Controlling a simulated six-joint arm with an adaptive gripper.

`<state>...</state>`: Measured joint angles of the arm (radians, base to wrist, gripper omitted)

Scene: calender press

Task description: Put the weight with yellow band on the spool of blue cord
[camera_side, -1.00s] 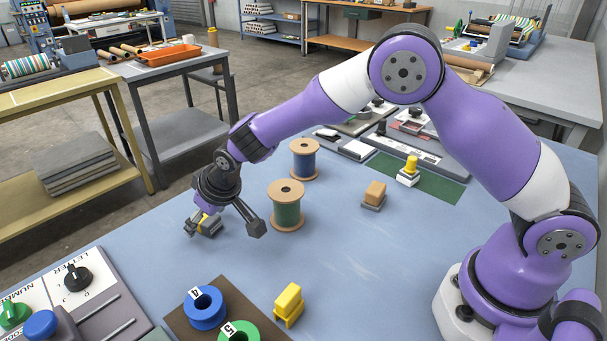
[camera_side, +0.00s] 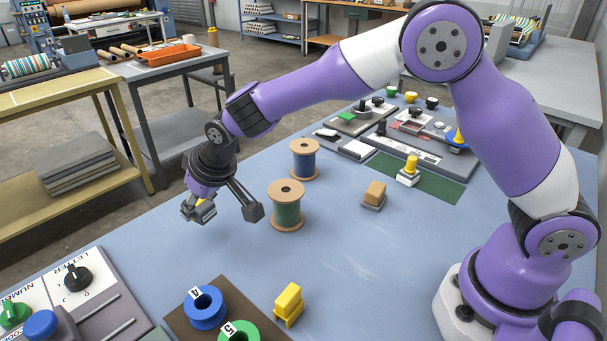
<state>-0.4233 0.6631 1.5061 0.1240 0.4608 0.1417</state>
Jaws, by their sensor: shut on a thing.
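The spool of blue cord (camera_side: 304,161) stands upright on the blue table, with a pale wooden flange on top. My gripper (camera_side: 221,211) is to its left and nearer the camera. It is shut on the weight with yellow band (camera_side: 204,211), a small grey piece with a little yellow showing. The weight appears raised off the table near its left edge, and my gripper partly hides it. Nothing rests on top of the blue spool.
A spool of green cord (camera_side: 286,207) stands between my gripper and the blue spool's near side. A tan-topped block (camera_side: 374,195), a yellow-knobbed piece (camera_side: 408,172) and a yellow block (camera_side: 289,304) stand rightward and in front.

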